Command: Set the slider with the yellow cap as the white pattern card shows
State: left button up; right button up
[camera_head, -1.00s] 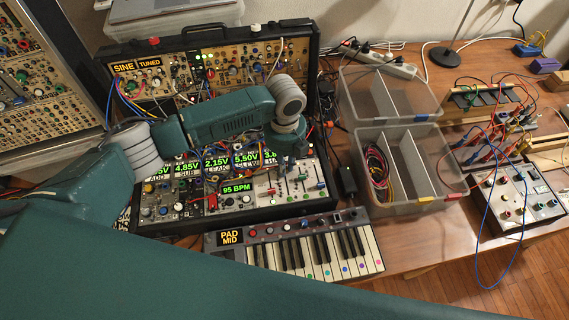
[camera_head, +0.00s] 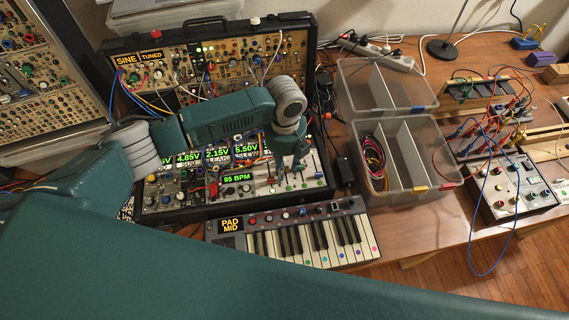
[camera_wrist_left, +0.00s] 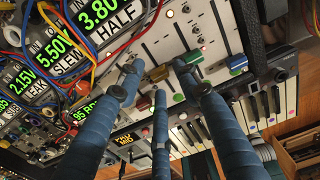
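The slider panel (camera_head: 300,182) is the pale right end of the open synth case. In the left wrist view, the yellow slider cap (camera_wrist_left: 158,73) sits between the outer fingertips of my left gripper (camera_wrist_left: 159,72). The fingers are spread; I cannot tell whether any fingertip touches the cap. A red cap (camera_wrist_left: 144,102), a green cap (camera_wrist_left: 189,60) and a blue cap (camera_wrist_left: 237,64) are nearby. In the head view my left gripper (camera_head: 291,153) is over the panel, and its wrist hides part of the case. I cannot make out the white pattern card. My right gripper is out of view.
A small keyboard (camera_head: 300,240) lies in front of the case. Patch cables (camera_head: 140,85) loop over the modules to the left. A clear divided crate (camera_head: 432,178) and a knob box (camera_head: 518,192) stand to the right. Some bare table lies between them.

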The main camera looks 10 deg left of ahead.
pick_arm(q)
notch_tip(320, 180, up, 8)
jog(key=shift+a+f, duration=0.1)
jog(key=shift+f, duration=0.1)
dwell(0.7)
